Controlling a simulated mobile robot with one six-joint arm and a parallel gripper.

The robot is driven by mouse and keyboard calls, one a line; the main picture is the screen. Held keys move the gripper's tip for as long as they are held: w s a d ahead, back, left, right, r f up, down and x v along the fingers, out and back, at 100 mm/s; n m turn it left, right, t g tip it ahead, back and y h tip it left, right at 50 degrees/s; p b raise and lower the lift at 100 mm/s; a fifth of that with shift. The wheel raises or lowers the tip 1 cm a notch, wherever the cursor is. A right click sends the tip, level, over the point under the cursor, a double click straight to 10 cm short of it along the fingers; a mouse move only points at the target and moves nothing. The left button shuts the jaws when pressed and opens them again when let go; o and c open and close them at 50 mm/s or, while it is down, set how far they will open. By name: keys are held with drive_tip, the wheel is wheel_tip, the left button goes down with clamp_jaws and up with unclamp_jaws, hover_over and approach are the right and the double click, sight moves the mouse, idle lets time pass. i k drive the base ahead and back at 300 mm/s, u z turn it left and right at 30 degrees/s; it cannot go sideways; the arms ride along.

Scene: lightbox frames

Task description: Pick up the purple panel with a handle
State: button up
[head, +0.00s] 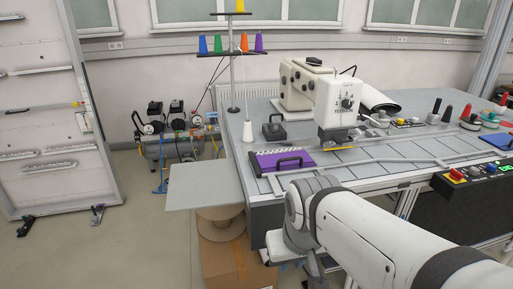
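The purple panel (270,159) lies flat on the grey sewing table near its left end. A black handle (290,161) stands on its top, towards the right side. A pale strip with dark marks runs along the panel's back edge. My white arm comes in from the lower right and bends down at a joint in front of the table, below the panel in the picture. The fingers of my gripper do not show, and nothing of my arm touches the panel.
A white sewing machine (338,100) stands right of the panel. A black box (274,131) and a thread stand (232,70) with coloured cones are behind it. A grey side board (203,186) juts out left of the table, above a cardboard box (236,268). The floor at left is partly clear.

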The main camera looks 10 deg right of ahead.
sight(285, 155)
drive_tip(key=i, duration=0.9)
drive_tip(key=z, duration=0.05)
